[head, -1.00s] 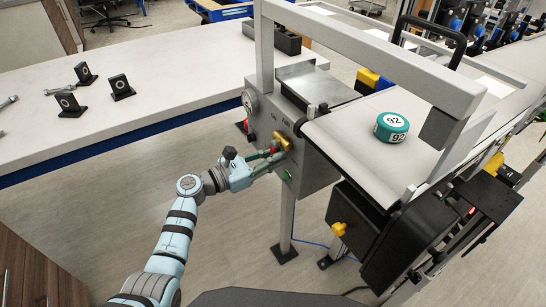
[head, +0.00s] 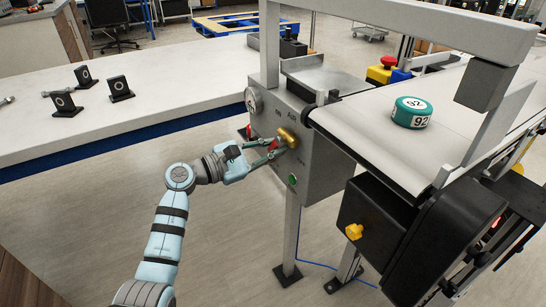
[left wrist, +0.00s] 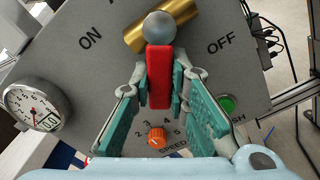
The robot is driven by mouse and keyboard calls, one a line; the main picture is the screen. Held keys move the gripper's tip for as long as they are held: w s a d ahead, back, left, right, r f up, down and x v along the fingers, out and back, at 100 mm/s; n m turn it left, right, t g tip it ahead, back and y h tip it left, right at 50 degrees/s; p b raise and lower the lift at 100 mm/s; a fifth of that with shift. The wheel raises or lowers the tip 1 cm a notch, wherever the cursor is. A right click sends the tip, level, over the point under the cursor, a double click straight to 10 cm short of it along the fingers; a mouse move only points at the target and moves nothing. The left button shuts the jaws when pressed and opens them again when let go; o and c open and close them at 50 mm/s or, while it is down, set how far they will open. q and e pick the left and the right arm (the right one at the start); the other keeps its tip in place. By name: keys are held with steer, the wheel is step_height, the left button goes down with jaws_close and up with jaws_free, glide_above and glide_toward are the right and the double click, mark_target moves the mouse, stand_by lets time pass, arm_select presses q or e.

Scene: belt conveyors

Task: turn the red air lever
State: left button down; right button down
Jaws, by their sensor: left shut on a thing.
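The red air lever (left wrist: 160,77) hangs from a brass valve (left wrist: 165,25) with a grey round knob at its pivot, in the left wrist view. It points toward my gripper, between the printed words ON at left and OFF at right. My left gripper (left wrist: 162,92) has its teal-padded fingers on both sides of the lever and is shut on it. In the head view my left gripper (head: 270,150) is at the grey panel (head: 318,165), beside the brass valve (head: 288,137), and partly hides the lever. My right gripper is not in view.
The panel also carries a pressure gauge (left wrist: 32,107), an orange speed knob (left wrist: 157,137) and a green button (left wrist: 227,103). A conveyor belt (head: 365,122) with a teal puck (head: 411,112) lies to the right. A white table (head: 165,85) with black blocks stands at left.

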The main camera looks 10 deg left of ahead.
arm_select(q)
steer(key=shift+f, duration=0.1)
stand_by(0.3)
steer(key=c, duration=1.5)
jaws_free()
steer(key=v, duration=1.2)
steer(key=shift+s, duration=0.1)
